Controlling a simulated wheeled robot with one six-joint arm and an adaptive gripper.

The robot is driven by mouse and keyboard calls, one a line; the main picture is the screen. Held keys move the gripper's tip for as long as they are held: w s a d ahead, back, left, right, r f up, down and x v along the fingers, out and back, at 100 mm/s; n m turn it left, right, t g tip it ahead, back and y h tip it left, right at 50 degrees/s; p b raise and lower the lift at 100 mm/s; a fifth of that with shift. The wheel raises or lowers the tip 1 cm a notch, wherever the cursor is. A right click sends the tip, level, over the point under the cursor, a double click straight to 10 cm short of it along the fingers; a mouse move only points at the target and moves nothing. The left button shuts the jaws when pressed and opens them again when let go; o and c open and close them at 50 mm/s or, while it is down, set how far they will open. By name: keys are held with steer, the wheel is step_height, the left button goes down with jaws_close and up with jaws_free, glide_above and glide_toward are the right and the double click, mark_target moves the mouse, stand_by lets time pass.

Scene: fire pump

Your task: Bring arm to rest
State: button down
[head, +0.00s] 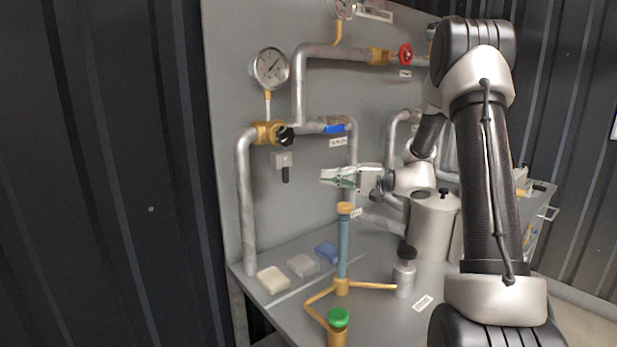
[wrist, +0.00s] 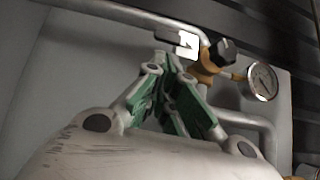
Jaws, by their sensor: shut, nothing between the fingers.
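My gripper (head: 338,177) is in the middle of the head view, pointing left in front of the grey panel (head: 225,110). It is shut and empty. In the wrist view its green and grey fingers (wrist: 165,60) come together at the tips. My arm reaches down from the upper right of the head view, with the elbow high and the wrist held level above the bench. The gripper is above the teal column with the yellow cap (head: 345,208) in the picture, and apart from it as far as I can tell.
Pipes, a pressure gauge (head: 271,68), a blue-handled valve (head: 335,128) and a red handwheel (head: 405,54) are on the panel. The bench (head: 385,315) holds several small blocks, a bottle (head: 404,273), a green-capped fitting (head: 338,319) and a grey tank (head: 432,225).

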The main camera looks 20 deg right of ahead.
steer(key=s+a+n+g+h, duration=0.3)
steer(key=s+g+h, duration=0.3)
steer(key=s, duration=1.3)
steer(key=s+d+r+n+t+h, duration=0.1)
steer(key=s+d+t+h, duration=0.2)
steer(key=s+d+h, duration=0.7)
steer(key=s+d, duration=0.1)
steer(key=s, duration=0.2)
steer(key=shift+d+r+n+h, duration=0.15)
steer(key=shift+n+h, duration=0.25)
steer(key=shift+s, duration=0.1)
